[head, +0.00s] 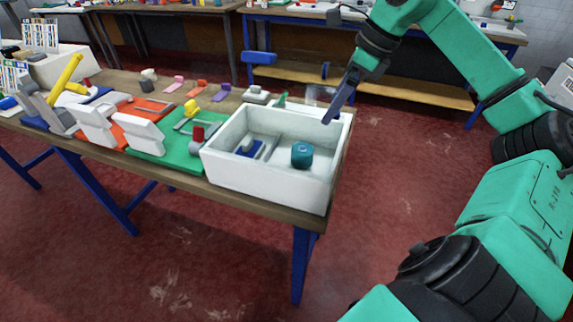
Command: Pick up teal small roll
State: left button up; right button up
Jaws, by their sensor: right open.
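The teal small roll (302,155) is a short dark-teal cylinder standing inside the white bin (262,185), towards its right side. My right gripper (333,110) reaches in from the upper right, its dark fingers pointing down over the bin's back right corner. It is open and apart from the roll, above and to the right of it. Only one finger shows clearly. My left gripper is not in view.
A small blue and grey item (249,147) lies left of the roll in the bin. Green (176,153) and orange (118,133) boards with clamps and blocks lie left of the bin. A workbench (420,92) stands behind.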

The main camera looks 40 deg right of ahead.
jog(key=x, duration=0.5)
jog(key=p+x, duration=0.1)
jog(key=x, duration=0.4)
jog(key=p+x, duration=0.1)
jog(key=x, duration=0.3)
jog(key=shift+a+f, duration=0.3)
jog(key=shift+a, duration=0.1)
jog(key=shift+w+f, duration=0.15)
jog(key=shift+f, duration=0.25)
jog(key=c, duration=1.4)
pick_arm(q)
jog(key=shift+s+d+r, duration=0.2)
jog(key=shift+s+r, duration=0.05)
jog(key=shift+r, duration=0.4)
pick_arm(e)
jog(key=shift+c, duration=0.2)
jog(key=shift+r, duration=0.2)
